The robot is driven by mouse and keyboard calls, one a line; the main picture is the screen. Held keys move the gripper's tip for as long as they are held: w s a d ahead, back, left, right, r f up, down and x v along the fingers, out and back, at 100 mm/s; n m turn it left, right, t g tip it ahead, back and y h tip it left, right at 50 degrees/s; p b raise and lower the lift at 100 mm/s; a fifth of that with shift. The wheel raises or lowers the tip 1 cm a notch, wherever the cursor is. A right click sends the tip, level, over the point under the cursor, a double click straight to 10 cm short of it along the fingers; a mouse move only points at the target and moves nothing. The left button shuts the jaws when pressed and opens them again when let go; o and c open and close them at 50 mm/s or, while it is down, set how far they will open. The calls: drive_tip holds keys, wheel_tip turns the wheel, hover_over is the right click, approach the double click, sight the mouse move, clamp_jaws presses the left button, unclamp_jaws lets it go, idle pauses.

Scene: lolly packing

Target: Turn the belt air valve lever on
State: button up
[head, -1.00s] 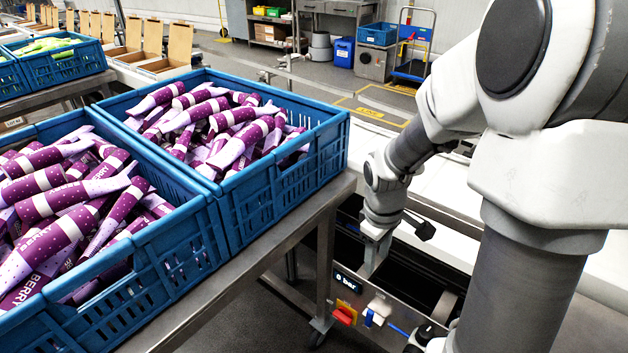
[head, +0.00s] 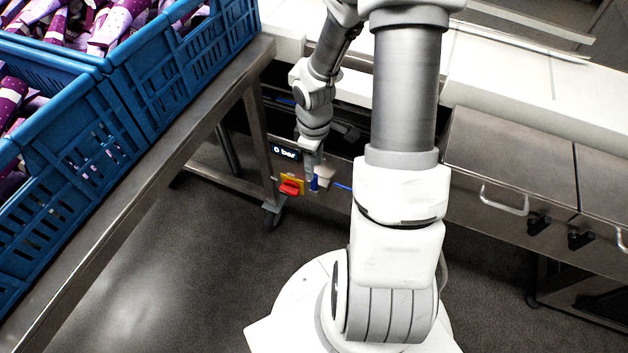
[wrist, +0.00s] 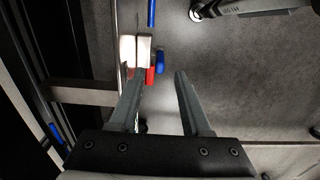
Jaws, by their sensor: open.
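The blue lever (head: 314,184) of the air valve hangs down on the front of the metal machine panel, just right of a red switch (head: 290,187) on a yellow plate. A display (head: 286,153) above reads 0 bar. My gripper (head: 311,172) points down at the panel, right above the lever. In the wrist view my gripper (wrist: 160,76) is open and empty, its fingers apart. The blue lever (wrist: 160,62) lies just beyond the fingertips, in line with the gap, beside a white block (wrist: 144,48). Whether a finger touches it I cannot tell.
A steel table (head: 190,110) with blue crates (head: 185,65) of purple-wrapped lollies stands left of the panel. Steel covers with handles (head: 505,200) are at the right. A blue hose (wrist: 152,12) runs near the valve. The floor in front is clear.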

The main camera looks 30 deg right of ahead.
sight(314, 185)
wheel_tip(314, 185, down, 5)
drive_tip(key=shift+f+b, duration=0.15)
drive_tip(key=shift+b, duration=0.7)
clamp_jaws()
idle(0.8)
